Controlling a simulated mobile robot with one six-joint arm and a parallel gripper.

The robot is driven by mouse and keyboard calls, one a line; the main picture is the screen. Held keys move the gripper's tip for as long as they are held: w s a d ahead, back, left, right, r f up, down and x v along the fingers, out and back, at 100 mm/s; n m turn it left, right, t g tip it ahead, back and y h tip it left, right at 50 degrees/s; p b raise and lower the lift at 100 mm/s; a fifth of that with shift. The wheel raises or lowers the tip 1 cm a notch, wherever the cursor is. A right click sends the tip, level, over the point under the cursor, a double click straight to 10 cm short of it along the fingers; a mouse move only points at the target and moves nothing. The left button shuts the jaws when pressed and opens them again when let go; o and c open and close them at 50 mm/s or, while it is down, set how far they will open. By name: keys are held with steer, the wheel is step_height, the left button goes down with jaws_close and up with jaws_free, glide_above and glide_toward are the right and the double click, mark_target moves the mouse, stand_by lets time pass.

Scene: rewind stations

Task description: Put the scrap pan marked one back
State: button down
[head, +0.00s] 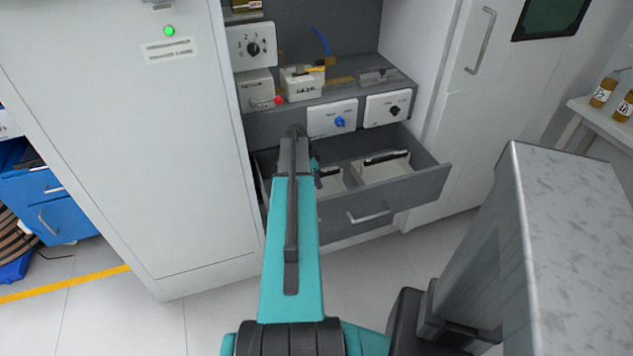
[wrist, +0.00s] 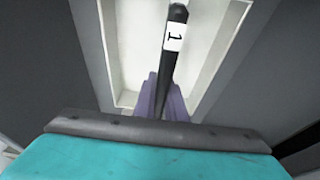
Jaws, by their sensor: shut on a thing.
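The scrap pan marked one is a pale, shallow pan (wrist: 128,45) with a black handle bearing a white label "1" (wrist: 173,38) in the wrist view. My gripper (wrist: 161,97) is shut on that black handle, its purple fingers on either side. In the head view a pale pan (head: 331,180) shows partly behind my arm, at the left in the open grey drawer (head: 418,186). I cannot tell whether it rests on the drawer floor.
A second pale pan with a black handle (head: 384,170) lies at the right in the drawer. Above are a grey shelf (head: 345,92) with a white box (head: 303,83) and panels with knobs (head: 333,118). A tall white cabinet (head: 150,150) stands close at left.

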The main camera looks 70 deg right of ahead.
steer(key=c, duration=1.8)
jaws_free()
steer(key=shift+f, duration=0.1)
steer(key=b+v, duration=0.1)
steer(key=v, duration=1.2)
steer(key=shift+w+a+r, duration=0.1)
steer(key=shift+w+r, duration=0.1)
steer(key=shift+r, duration=0.1)
